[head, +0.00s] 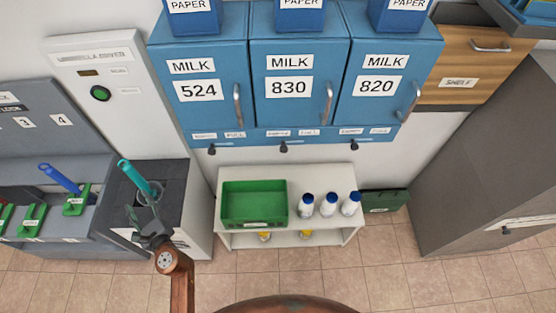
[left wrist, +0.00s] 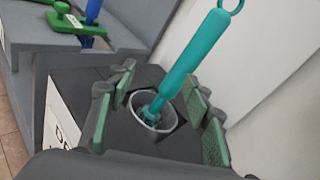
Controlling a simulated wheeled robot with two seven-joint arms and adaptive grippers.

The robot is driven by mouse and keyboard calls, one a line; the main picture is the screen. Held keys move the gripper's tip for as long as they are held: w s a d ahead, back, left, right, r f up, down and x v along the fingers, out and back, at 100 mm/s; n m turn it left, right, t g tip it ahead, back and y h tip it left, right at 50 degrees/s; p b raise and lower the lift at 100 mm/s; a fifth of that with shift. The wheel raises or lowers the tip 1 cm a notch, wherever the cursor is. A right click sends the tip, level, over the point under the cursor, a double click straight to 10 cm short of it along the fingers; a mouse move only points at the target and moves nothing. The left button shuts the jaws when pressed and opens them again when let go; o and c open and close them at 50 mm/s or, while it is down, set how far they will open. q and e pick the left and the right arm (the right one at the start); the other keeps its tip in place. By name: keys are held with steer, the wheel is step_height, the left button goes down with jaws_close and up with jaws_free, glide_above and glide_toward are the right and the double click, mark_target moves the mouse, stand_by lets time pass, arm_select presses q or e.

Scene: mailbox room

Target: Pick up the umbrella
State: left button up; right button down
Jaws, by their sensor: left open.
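A teal umbrella (head: 135,177) stands tilted in a round grey cup (head: 150,192) set in the dark top of the umbrella dryer (head: 97,85). In the left wrist view the umbrella (left wrist: 192,60) rises out of the cup (left wrist: 151,122), with a ring at its upper end. My left gripper (head: 146,220) is open at the near side of the cup. In the wrist view its green-padded fingers (left wrist: 158,78) spread to either side of the umbrella's lower part, with visible gaps. My right gripper is not in view.
A blue umbrella (head: 60,178) stands in the grey numbered rack (head: 35,140) at left, with green holders. A white shelf (head: 353,222) with a green crate (head: 253,222) and three bottles (head: 328,206) is at right. Blue milk lockers (head: 297,110) hang above it.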

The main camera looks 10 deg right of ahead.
mark_target(137, 179)
arm_select(q)
steer(key=shift+w+d+r+m+t+b, duration=0.15)
steer(key=shift+w+r+m+t, duration=0.1)
steer(key=shift+w+r+m, duration=0.45)
steer(key=shift+w+r+m+t+b, duration=0.25)
steer(key=shift+w+m, duration=0.2)
steer(key=shift+w, duration=0.6)
steer(key=shift+w+d+r+m+t+b, duration=0.1)
steer(key=shift+w+r+m+t, duration=0.1)
steer(key=shift+w+r+m, duration=0.5)
steer(key=x, duration=0.1)
steer(key=b+x, duration=0.1)
steer(key=x, duration=0.2)
steer(key=shift+w+d+f, duration=0.2)
steer(key=shift+d+f, duration=0.05)
steer(key=shift+d, duration=0.05)
steer(key=shift+w+a+r+b, duration=0.15)
steer(key=shift+w+a+b, duration=0.2)
steer(key=shift+w, duration=0.1)
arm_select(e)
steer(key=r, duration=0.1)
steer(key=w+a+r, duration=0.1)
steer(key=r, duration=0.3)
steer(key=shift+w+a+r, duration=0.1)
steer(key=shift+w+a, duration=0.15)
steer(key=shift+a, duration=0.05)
arm_select(q)
steer(key=shift+c, duration=0.2)
jaws_close()
